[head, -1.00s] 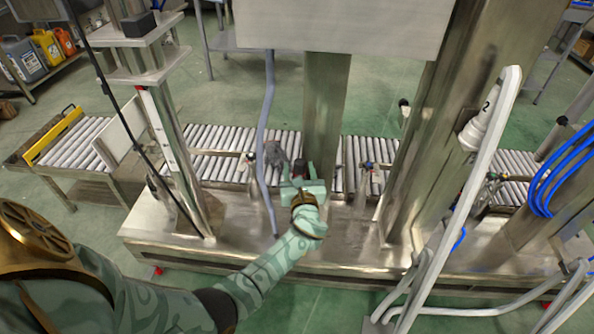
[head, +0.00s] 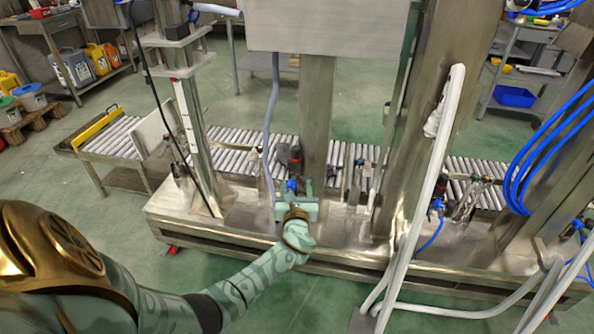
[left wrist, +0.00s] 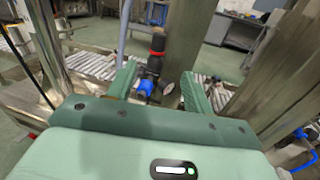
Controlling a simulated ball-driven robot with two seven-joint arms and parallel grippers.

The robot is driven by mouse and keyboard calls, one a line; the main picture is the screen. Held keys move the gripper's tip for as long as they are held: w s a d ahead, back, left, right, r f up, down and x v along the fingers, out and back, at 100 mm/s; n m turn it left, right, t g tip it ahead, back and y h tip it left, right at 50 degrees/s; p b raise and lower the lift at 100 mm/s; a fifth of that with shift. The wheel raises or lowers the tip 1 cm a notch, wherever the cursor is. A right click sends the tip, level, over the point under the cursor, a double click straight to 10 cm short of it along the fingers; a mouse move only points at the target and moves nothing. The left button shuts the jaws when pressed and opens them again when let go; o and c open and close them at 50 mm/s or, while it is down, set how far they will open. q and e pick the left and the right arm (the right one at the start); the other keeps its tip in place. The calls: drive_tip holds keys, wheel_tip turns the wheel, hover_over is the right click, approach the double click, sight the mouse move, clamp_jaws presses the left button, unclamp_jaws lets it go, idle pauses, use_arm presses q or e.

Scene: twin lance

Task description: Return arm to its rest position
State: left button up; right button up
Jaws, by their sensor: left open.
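My left gripper (head: 297,190) is in the middle of the head view, at the end of my patterned green arm coming in from the lower left. It is held over the steel machine base (head: 350,222), in front of a square steel post (head: 316,105). In the left wrist view its two green fingers (left wrist: 157,84) stand apart, open. Between and beyond them shows a dark valve-like fitting with a red band and blue part (left wrist: 156,60). I cannot tell whether the fingers touch it. My right gripper is not in view.
A roller conveyor (head: 240,150) runs behind the base. A steel column (head: 425,120) and a white pipe (head: 440,165) stand to the right, with blue hoses (head: 525,165) beyond. A grey hose (head: 270,120) hangs just left of the gripper. Green floor (head: 60,175) lies open at left.

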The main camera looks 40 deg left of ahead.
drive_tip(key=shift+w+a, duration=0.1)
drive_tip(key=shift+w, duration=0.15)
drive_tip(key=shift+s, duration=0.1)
